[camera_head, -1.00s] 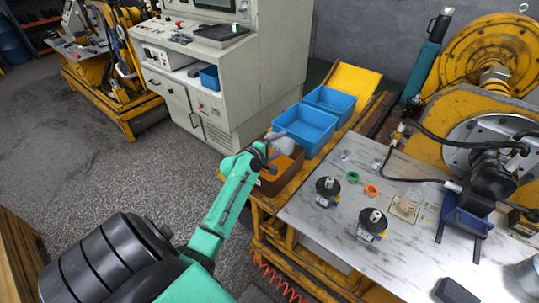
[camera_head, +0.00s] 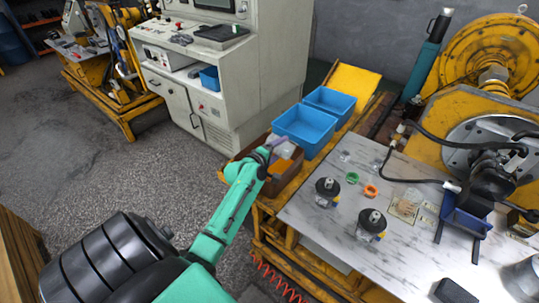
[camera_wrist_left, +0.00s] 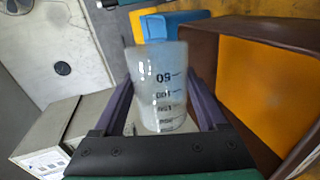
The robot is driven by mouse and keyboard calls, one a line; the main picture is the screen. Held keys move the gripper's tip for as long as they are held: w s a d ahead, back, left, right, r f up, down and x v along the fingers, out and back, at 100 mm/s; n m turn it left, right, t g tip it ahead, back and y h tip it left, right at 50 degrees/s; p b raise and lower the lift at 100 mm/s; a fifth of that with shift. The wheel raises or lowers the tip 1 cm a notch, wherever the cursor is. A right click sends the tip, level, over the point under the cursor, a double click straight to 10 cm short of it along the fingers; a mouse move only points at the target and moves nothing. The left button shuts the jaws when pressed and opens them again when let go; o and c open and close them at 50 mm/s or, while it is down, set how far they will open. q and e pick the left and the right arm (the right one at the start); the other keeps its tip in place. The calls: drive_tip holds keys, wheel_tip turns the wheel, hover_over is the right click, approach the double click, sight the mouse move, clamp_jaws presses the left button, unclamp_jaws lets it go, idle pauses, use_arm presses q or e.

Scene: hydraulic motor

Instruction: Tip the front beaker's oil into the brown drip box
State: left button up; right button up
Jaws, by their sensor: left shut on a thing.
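My left gripper (camera_head: 273,152) is shut on a translucent beaker (camera_head: 283,148) over the brown drip box (camera_head: 288,177). In the left wrist view the beaker (camera_wrist_left: 157,88) sits between the two purple fingers (camera_wrist_left: 160,108), and its printed scale reads upside down. The brown box (camera_wrist_left: 232,70), with an orange-yellow inside, is right beside the beaker there. The oil and its level in the beaker are not clear. My right gripper is in neither view.
Two blue bins (camera_head: 304,130) stand behind the brown box. To the right, a marble-look table (camera_head: 330,222) holds two black parts (camera_head: 371,223), a green ring (camera_head: 352,178) and an orange ring (camera_head: 371,190). A grey control cabinet (camera_head: 235,90) stands behind on the left.

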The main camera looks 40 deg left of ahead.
use_arm(q)
drive_tip(key=shift+d+f+m, duration=0.15)
drive_tip(key=shift+f+m, duration=0.25)
drive_tip(key=shift+m, duration=0.3)
drive_tip(key=shift+d+f+m+y+p, duration=0.2)
drive_tip(key=shift+f+m+y+p, duration=0.1)
drive_tip(key=shift+m+y, duration=0.2)
drive_tip(key=shift+m, duration=0.4)
drive_tip(key=shift+f+m+y+b, duration=0.3)
drive_tip(key=shift+f+m+y, duration=0.35)
drive_tip(key=shift+m, duration=0.25)
drive_tip(key=shift+t, duration=0.3)
drive_tip(key=m, duration=0.1)
drive_tip(key=f+m+b, duration=0.1)
drive_tip(key=m+y+b, duration=0.1)
drive_tip(key=m, duration=0.1)
drive_tip(key=shift+a+f+t, duration=0.15)
drive_tip(key=shift+a+t, duration=0.15)
drive_tip(key=m+b, duration=0.1)
drive_tip(key=a+m+b, duration=0.1)
drive_tip(key=m, duration=0.1)
drive_tip(key=a+m+t+y+b, duration=0.1)
drive_tip(key=m, duration=0.1)
drive_tip(key=shift+r, duration=0.35)
